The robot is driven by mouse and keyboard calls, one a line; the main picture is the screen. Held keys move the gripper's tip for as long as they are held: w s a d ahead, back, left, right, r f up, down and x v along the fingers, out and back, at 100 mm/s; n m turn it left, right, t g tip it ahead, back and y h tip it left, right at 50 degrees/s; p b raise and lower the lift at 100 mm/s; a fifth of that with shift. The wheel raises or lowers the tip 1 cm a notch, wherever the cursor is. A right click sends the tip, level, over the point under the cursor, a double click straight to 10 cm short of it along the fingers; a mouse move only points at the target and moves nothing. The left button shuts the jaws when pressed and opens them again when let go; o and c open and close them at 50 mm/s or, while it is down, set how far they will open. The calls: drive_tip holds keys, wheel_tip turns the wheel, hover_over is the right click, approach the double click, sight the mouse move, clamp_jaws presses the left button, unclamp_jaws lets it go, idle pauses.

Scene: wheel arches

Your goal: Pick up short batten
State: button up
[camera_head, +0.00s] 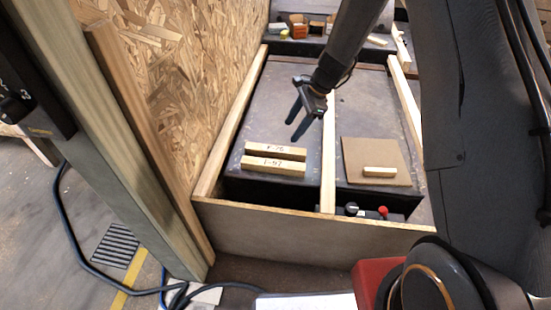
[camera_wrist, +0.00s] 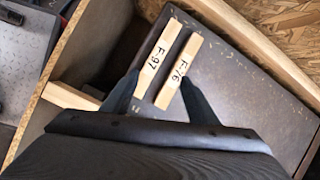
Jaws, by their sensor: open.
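Two pale wooden battens lie side by side on the dark wheel arch top, with a narrow gap between them. The batten marked F-76 (camera_head: 275,151) is the farther one in the head view and the right one in the wrist view (camera_wrist: 179,72). The batten marked F-97 (camera_head: 273,166) is nearer, and left in the wrist view (camera_wrist: 156,57); it looks slightly longer there. My gripper (camera_head: 293,131) is open and empty, above and behind them in the head view. In the wrist view its fingertips (camera_wrist: 160,79) appear on either side of both battens.
A small wooden block (camera_head: 380,172) lies on a square brown board (camera_head: 360,150) to the right. A wooden rail (camera_head: 328,165) divides the two areas. An OSB wall (camera_head: 200,80) rises at the left, and a wooden front panel (camera_head: 300,228) borders the near side.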

sight(276, 148)
drive_tip(key=w+a+f+m+b, duration=0.1)
drive_tip(key=w+f, duration=0.1)
drive_tip(key=f, duration=0.2)
drive_tip(key=w+a+f+m+b, duration=0.1)
drive_tip(key=w+f+m, duration=0.1)
drive_tip(key=f, duration=0.3)
drive_tip(key=w+a+f+m+y+b, duration=0.1)
drive_tip(key=w+f, duration=0.2)
drive_tip(key=f, duration=0.1)
drive_tip(key=shift+w+a+f+t, duration=0.15)
drive_tip(key=shift+a+t, duration=0.05)
drive_tip(key=shift+t, duration=0.1)
drive_tip(key=b+x, duration=0.1)
drive_tip(key=x, duration=0.5)
drive_tip(key=shift+d, duration=0.15)
drive_tip(key=c, duration=1.3)
